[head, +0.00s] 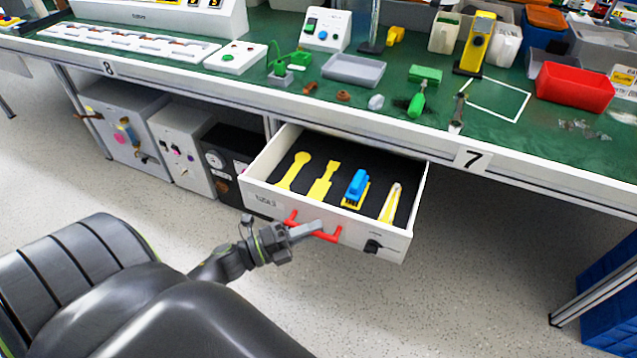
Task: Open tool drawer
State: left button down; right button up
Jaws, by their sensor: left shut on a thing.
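The white tool drawer (416,192) is pulled out from under the workbench, and its inside shows. In it lie a yellow wrench shape (294,170), a yellow flat tool (322,181), a blue tool (355,188) on a yellow base and yellow pliers (391,203) on a dark liner. A red handle (329,237) is on the drawer's front. My left gripper (308,230) is shut on the red handle, partly covering it. A black knob (373,247) sits on the front at the right. My right gripper is not in view.
The green-topped workbench (300,80) above carries a red bin (575,87), a grey tray (353,70) and a green screwdriver (417,102). Grey cabinets (180,145) stand under it to the left. Speckled floor (470,300) in front is clear.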

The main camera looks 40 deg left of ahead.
pick_arm(q)
jog(key=shift+s+d, duration=0.2)
jog(key=shift+s, duration=0.7)
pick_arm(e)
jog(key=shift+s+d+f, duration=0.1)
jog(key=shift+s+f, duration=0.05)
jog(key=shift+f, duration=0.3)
pick_arm(q)
jog(key=c, duration=1.7)
grip_release()
